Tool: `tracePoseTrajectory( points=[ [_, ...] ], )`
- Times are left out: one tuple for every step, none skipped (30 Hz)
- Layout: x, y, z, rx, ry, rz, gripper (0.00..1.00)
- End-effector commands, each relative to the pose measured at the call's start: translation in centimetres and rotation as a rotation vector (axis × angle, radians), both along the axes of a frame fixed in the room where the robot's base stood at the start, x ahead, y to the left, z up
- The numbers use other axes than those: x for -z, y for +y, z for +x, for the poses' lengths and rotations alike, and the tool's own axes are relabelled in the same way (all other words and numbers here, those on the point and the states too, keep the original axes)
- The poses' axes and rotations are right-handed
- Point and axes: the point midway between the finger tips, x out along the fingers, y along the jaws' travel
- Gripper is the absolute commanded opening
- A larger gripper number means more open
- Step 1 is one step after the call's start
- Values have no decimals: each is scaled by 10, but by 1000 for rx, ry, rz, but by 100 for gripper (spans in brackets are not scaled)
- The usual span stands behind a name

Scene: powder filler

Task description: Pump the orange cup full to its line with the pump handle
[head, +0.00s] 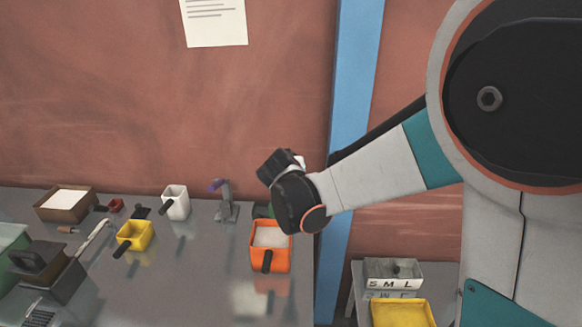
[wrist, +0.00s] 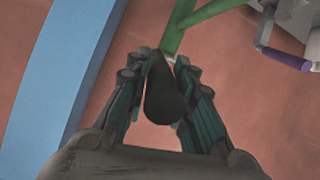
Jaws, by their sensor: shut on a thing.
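The orange cup (head: 270,258) stands upright on the grey bench, below my wrist in the head view. Pale powder (head: 270,236) shows inside it, and its dark handle (head: 267,261) points toward the front. I cannot make out its line. My gripper (wrist: 163,62) is shut on the dark, tapered pump handle (wrist: 163,98), with fingers on both sides of it. A green bar (wrist: 178,28) of the pump lies just beyond the handle. In the head view my own wrist hides the handle and most of the pump; a bit of green (head: 262,210) shows behind the cup.
A purple-handled lever (head: 218,186) on a grey stand is left of the pump, with a white cup (head: 175,202) and yellow cup (head: 136,235) farther left. A brown powder box (head: 66,203) is at the back left. A blue post (head: 352,120) stands right of the bench.

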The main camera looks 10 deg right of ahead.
Motion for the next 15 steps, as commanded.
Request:
tracePoseTrajectory(
  points=[
    [-2,0,1,-2,-1,0,0],
    [-2,0,1,-2,-1,0,0],
    [-2,0,1,-2,-1,0,0],
    [-2,0,2,-2,0,-1,0],
    [-2,0,2,-2,0,-1,0],
    [-2,0,2,-2,0,-1,0],
    [-2,0,2,-2,-1,-1,0],
    [-2,0,2,-2,-1,-1,0],
    [-2,0,2,-2,-1,-1,0],
    [-2,0,2,-2,-2,-2,0],
    [-2,0,2,-2,-2,-2,25],
    [-2,0,2,-2,-2,-2,34],
    [-2,0,2,-2,-1,-1,40],
    [-2,0,2,-2,-1,-1,43],
    [-2,0,2,-2,-1,-1,43]
  ],
)
